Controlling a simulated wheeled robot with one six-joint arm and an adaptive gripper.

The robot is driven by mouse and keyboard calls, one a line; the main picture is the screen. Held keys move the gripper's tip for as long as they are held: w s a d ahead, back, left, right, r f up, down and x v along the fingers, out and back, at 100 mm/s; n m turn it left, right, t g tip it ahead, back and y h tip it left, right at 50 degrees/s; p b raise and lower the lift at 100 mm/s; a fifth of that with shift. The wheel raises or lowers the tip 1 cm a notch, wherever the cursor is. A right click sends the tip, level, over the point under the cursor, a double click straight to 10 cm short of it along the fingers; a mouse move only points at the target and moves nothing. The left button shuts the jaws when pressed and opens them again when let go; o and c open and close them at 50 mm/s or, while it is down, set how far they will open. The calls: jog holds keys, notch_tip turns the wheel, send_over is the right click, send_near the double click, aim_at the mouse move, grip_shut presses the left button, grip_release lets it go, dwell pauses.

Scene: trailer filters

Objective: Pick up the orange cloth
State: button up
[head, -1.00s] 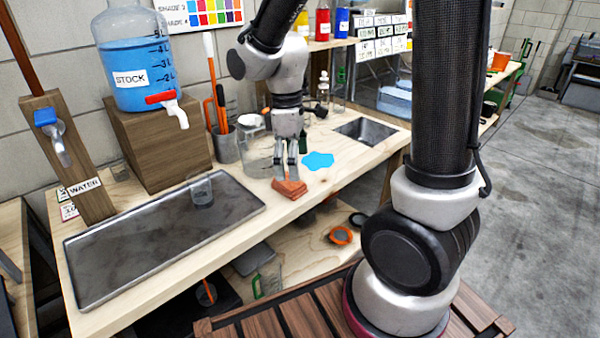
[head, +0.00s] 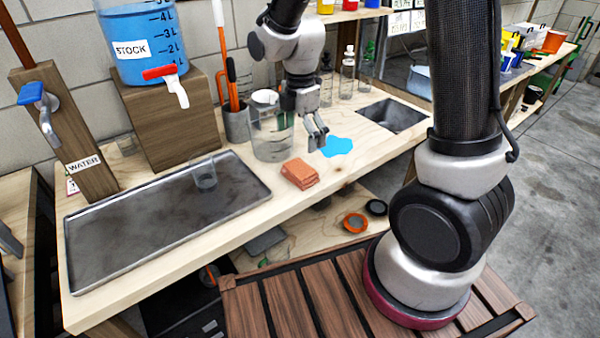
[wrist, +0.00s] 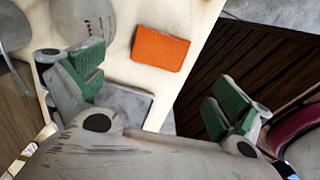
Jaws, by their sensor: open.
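The orange cloth (head: 300,173) lies folded on the wooden bench top near its front edge, just right of the metal tray. It also shows in the wrist view (wrist: 161,48), flat and rectangular, ahead of and between the fingers. My gripper (head: 317,139) is above the bench, up and to the right of the cloth, near the blue puddle. In the wrist view my gripper (wrist: 162,95) has its green-padded fingers wide apart with nothing between them. The cloth is apart from both fingers.
A glass jar (head: 272,138) stands just behind the cloth. A blue puddle (head: 337,146) and a sunken metal basin (head: 392,115) are to the right. The metal tray (head: 160,260) holds a small beaker (head: 203,176). My base stands close to the bench front.

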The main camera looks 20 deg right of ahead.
aim_at(299, 169)
notch_tip(299, 169, down, 10)
jog(key=shift+s+a, duration=0.1)
jog(key=shift+a, duration=0.05)
jog(key=c, duration=0.8)
